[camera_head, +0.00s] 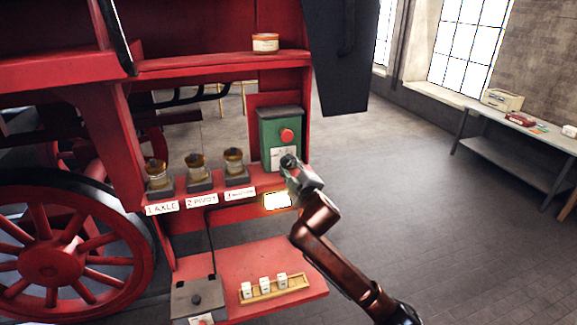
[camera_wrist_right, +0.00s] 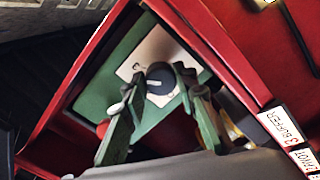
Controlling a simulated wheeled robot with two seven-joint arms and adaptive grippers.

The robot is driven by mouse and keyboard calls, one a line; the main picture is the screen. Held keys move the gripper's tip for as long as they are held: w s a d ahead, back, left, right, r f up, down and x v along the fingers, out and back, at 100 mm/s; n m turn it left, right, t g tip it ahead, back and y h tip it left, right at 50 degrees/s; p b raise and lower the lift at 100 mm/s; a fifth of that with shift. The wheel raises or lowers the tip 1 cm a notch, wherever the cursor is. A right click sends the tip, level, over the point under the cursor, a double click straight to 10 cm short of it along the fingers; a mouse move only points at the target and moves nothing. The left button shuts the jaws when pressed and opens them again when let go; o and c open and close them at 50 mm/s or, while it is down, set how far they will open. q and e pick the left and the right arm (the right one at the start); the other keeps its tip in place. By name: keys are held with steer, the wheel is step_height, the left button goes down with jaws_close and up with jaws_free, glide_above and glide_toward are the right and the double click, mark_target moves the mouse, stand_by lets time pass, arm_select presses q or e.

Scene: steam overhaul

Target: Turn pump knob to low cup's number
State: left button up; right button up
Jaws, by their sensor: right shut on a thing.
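The pump is a green box (camera_head: 268,134) with a red button (camera_head: 287,136) on the red shelf. Its dark round knob (camera_wrist_right: 160,80) has a pale pointer line and sits on a white number plate (camera_wrist_right: 150,52); a 3 shows beside it. My right gripper (camera_head: 290,164) is shut on the knob, its fingers (camera_wrist_right: 158,84) on both sides of it. Three glass cups stand left of the pump: the axle cup (camera_head: 157,173), the pivot cup (camera_head: 196,166) and the buffer cup (camera_head: 234,160). Their oil levels are too small to compare. My left gripper is out of view.
Number labels such as 1 AXLE (camera_head: 162,207) line the shelf edge. Below is a red ledge (camera_head: 240,260) with a wooden rack (camera_head: 274,288) of white blocks. A tin (camera_head: 265,43) stands above. A workbench (camera_head: 525,135) is at the right; the floor between is clear.

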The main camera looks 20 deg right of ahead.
steer(key=shift+f+m, duration=0.1)
steer(key=shift+m, duration=0.5)
steer(key=o, duration=1.2)
steer(key=shift+c, duration=0.2)
steer(key=s, duration=1.2)
steer(key=shift+d+r, duration=0.2)
steer(key=shift+d, duration=0.05)
